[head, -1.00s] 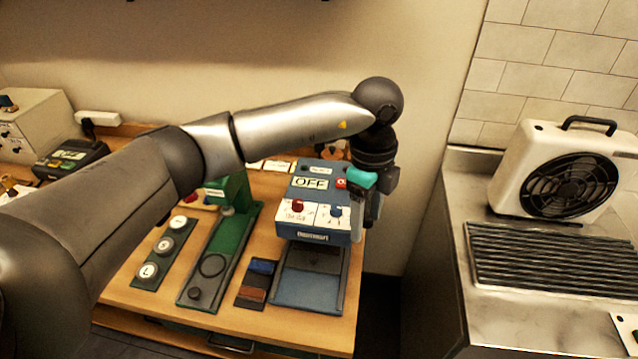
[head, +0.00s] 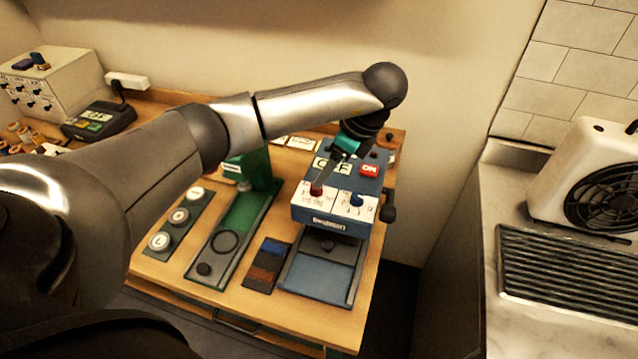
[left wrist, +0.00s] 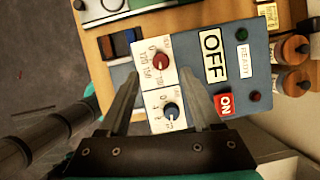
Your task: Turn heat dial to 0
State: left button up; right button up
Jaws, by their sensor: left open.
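The blue heat press (head: 340,226) stands on the wooden table, with an OFF sign, a red ON button (head: 369,169) and a white dial panel. The panel has a red dial (left wrist: 160,62) with a printed number scale and a blue dial (left wrist: 171,110) with smaller numbers. The red dial also shows in the head view (head: 316,190). Its exact pointer setting is too small to read. My left gripper (left wrist: 158,74) is open above the panel, its fingertips on either side of the red dial. I cannot tell whether they touch it. My right gripper is not in view.
A green press (head: 252,185), a strip of round buttons (head: 179,216) and a dark swatch card (head: 267,266) lie left of the blue press. A white fan heater (head: 590,180) and a black grill (head: 560,275) are on the right counter, across a gap.

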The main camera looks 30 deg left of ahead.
pick_arm(q)
jog(key=x, duration=0.5)
jog(key=shift+a+f, duration=0.15)
jog(key=shift+f, duration=0.2)
jog(key=shift+c, duration=0.2)
grip_shut()
